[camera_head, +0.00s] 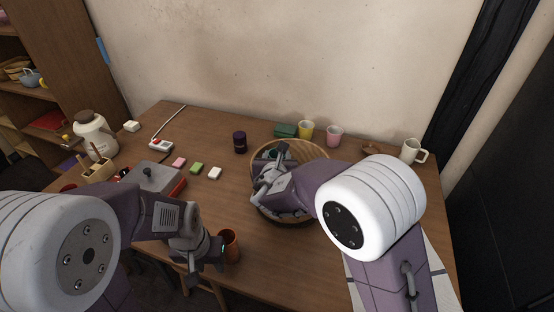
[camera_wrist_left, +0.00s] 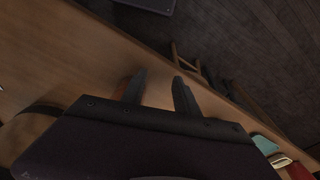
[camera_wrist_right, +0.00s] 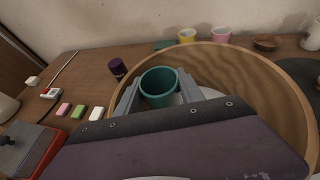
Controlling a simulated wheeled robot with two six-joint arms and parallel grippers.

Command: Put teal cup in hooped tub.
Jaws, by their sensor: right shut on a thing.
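The teal cup (camera_wrist_right: 159,87) is upright between the fingers of my right gripper (camera_wrist_right: 158,95), which is shut on it. In the head view the cup (camera_head: 281,154) is partly hidden by my right gripper (camera_head: 272,165). The hooped tub (camera_wrist_right: 265,75) is round and wooden; it also shows in the head view (camera_head: 322,150). The cup is within the tub's rim outline, near its far left side. I cannot tell whether it touches the bottom. My left gripper (camera_wrist_left: 158,88) is open and empty, beside a terracotta cup (camera_head: 231,246) at the table's front edge.
Behind the tub stand a green box (camera_head: 286,130), a yellow cup (camera_head: 306,130) and a pink cup (camera_head: 334,136). A dark purple jar (camera_head: 239,142) is left of it. A white mug (camera_head: 412,151) stands far right. Small blocks (camera_head: 197,168) lie left of centre.

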